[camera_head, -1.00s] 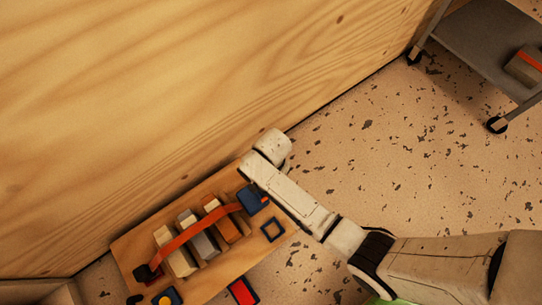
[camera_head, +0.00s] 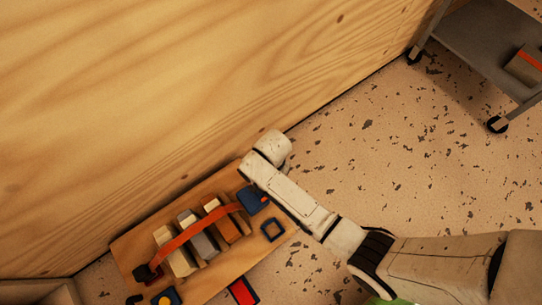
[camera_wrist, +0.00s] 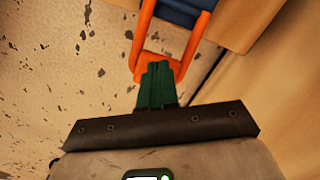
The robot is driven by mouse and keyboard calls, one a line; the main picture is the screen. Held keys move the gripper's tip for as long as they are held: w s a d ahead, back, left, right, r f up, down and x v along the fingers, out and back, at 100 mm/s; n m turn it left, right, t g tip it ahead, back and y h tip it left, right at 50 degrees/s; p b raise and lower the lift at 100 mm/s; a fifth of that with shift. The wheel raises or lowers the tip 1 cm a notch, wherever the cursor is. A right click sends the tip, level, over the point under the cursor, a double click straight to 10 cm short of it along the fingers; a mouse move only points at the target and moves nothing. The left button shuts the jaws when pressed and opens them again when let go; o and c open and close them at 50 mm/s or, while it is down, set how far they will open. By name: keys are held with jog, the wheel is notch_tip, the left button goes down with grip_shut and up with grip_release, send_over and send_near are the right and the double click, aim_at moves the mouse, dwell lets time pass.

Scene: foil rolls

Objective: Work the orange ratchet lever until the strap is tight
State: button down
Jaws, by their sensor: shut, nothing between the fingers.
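The orange ratchet lever (camera_wrist: 141,42) is a U-shaped loop in the wrist view, reaching out from a blue ratchet body (camera_wrist: 184,12). My gripper (camera_wrist: 159,68) has green fingers, shut together with nothing between them. The fingertips overlap the lever's crossbar in the picture; I cannot tell whether they touch it. In the head view the ratchet body (camera_head: 252,199) is dark blue at the board's upper right end, and my arm hides most of the lever. The orange-red strap (camera_head: 188,235) arches over several blocks (camera_head: 205,246) on the wooden board (camera_head: 135,245).
A plywood wall (camera_head: 150,110) runs close behind the board. A dark square frame (camera_head: 273,229), a red pad (camera_head: 243,291) and a blue item with a yellow spot (camera_head: 166,297) lie near the board's front. A grey cart (camera_head: 480,45) stands far right on open speckled floor.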

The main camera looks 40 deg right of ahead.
jog(key=shift+f+b, duration=0.8)
jog(key=shift+f, duration=0.65)
notch_tip(320, 180, up, 4)
jog(key=p, duration=0.4)
jog(key=shift+f, duration=0.25)
jog(key=shift+f, duration=0.2)
jog(key=shift+f+b, duration=1)
jog(key=shift+f, duration=0.55)
notch_tip(320, 180, up, 4)
jog(key=p, duration=0.4)
jog(key=shift+f, duration=0.25)
jog(key=shift+f, duration=0.1)
